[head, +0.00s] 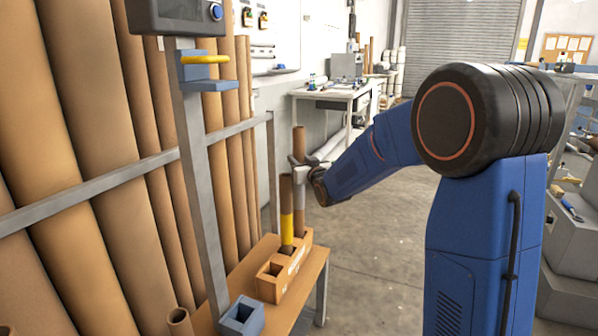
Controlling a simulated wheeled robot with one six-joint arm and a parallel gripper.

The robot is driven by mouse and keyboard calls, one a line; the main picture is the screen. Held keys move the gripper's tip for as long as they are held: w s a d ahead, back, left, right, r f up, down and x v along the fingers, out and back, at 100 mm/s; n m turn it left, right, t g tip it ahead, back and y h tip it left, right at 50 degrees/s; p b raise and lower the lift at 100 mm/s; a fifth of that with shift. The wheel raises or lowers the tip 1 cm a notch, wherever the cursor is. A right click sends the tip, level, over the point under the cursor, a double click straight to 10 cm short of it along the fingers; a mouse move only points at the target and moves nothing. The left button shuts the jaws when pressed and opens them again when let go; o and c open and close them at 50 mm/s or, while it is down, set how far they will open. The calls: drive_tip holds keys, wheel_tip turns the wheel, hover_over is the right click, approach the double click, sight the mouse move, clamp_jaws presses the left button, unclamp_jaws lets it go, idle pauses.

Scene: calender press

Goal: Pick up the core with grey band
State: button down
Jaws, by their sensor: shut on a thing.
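The core with grey band (300,205) is a slim brown tube standing upright, with a long grey section below its brown top. My gripper (299,161) reaches in from the right and is shut on this core at its upper part. The core's lower end is at the back of a wooden block holder (272,287); I cannot tell whether it sits in a slot or just above it.
The holder stands on a small wooden table (308,287) with a blue-grey open box (241,318). A grey post (197,170) and rail with tall brown tubes (95,120) rise at the left. Open floor (375,240) lies right of the table.

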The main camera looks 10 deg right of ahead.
sight(298, 132)
wheel_tip(298, 132, up, 15)
idle(0.3)
drive_tip(key=shift+f, duration=0.1)
idle(1.0)
